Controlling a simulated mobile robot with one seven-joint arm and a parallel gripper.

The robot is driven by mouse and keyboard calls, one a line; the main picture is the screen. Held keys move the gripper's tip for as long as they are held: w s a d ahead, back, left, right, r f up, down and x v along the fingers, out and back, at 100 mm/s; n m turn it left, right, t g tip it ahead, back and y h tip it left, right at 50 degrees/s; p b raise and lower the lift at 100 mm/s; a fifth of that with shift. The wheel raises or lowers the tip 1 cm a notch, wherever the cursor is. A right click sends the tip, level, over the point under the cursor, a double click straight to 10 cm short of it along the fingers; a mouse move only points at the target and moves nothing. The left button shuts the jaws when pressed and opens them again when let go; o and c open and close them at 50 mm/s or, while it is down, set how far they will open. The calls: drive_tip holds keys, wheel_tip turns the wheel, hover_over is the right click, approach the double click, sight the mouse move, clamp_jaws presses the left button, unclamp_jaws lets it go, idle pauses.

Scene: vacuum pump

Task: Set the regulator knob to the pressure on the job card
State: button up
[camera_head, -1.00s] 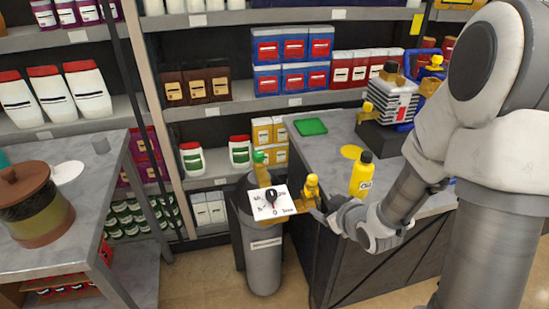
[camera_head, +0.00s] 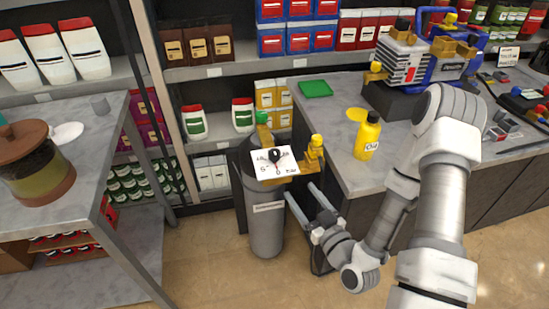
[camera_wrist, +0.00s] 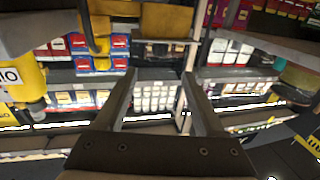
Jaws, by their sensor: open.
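The regulator has a white dial plate (camera_head: 263,175) with a black knob (camera_head: 274,156) in its middle. It sits with brass-yellow fittings (camera_head: 314,155) at the top of a grey cylinder (camera_head: 266,225). Numbers ring the knob and a "0" shows at the lower edge; the exact setting is too small to read. My gripper (camera_head: 299,190) is open and empty, below and right of the dial, apart from the knob. In the wrist view its two fingers (camera_wrist: 158,73) stand wide with nothing between them. I cannot pick out the job card with certainty.
A yellow oil bottle (camera_head: 367,136) stands on the grey bench (camera_head: 325,108) right of the regulator. The pump (camera_head: 405,65) and a green pad (camera_head: 316,89) are farther back. A small white sign (camera_head: 508,57) is at far right, unreadable. A table (camera_head: 100,155) stands left.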

sight(277, 160)
drive_tip(key=b+x, duration=1.1)
drive_tip(key=x, duration=0.5)
drive_tip(key=shift+w+a, duration=0.1)
drive_tip(key=shift+w, duration=0.1)
drive_tip(key=shift+f, duration=0.1)
clamp_jaws()
